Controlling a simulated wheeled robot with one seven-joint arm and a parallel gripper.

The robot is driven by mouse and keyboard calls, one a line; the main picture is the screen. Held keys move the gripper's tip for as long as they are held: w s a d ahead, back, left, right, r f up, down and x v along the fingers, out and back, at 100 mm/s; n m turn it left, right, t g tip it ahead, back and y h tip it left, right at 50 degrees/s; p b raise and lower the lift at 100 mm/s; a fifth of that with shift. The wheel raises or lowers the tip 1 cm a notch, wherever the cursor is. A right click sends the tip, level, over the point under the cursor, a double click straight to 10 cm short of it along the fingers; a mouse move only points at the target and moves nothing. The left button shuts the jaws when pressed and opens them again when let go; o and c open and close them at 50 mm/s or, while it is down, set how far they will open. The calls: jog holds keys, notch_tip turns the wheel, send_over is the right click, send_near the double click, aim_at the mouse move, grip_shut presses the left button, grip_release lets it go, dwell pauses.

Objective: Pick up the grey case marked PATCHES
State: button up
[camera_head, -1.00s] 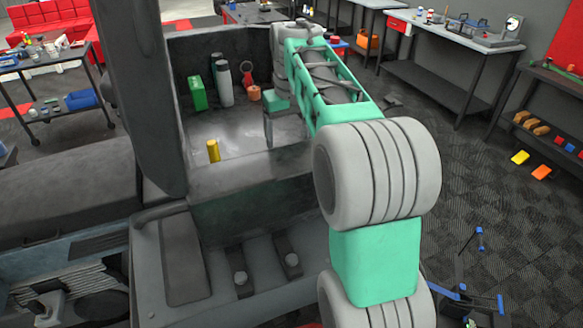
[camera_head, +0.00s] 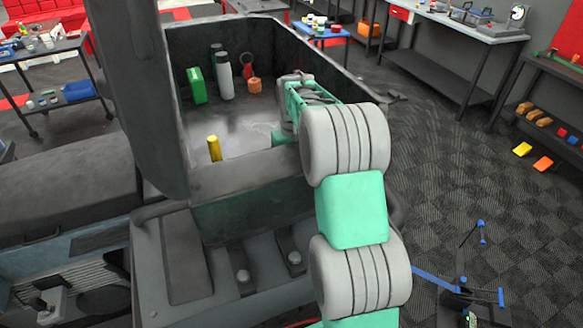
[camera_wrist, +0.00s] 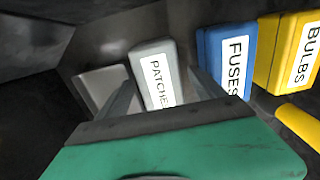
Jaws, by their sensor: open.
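The grey case marked PATCHES (camera_wrist: 150,55) stands in the wrist view with its white label facing me. My gripper (camera_wrist: 162,78) is open and empty, with one finger on each side of the case in the picture. I cannot tell whether the fingers reach alongside it or touch it. The lower end of the case is hidden by my gripper's green body. In the head view my arm reaches down into the dark bin (camera_head: 245,180); the fingers and the grey case are hidden there.
A blue FUSES case (camera_wrist: 226,58) stands right of the grey one, then a yellow BULBS case (camera_wrist: 290,50). A plain grey block (camera_wrist: 103,88) is to the left. A yellow cylinder (camera_head: 214,148), green box (camera_head: 196,86) and white bottle (camera_head: 225,80) stand in the bin.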

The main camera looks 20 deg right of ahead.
jog(key=c, duration=1.6)
grip_shut()
jog(key=shift+r, duration=0.15)
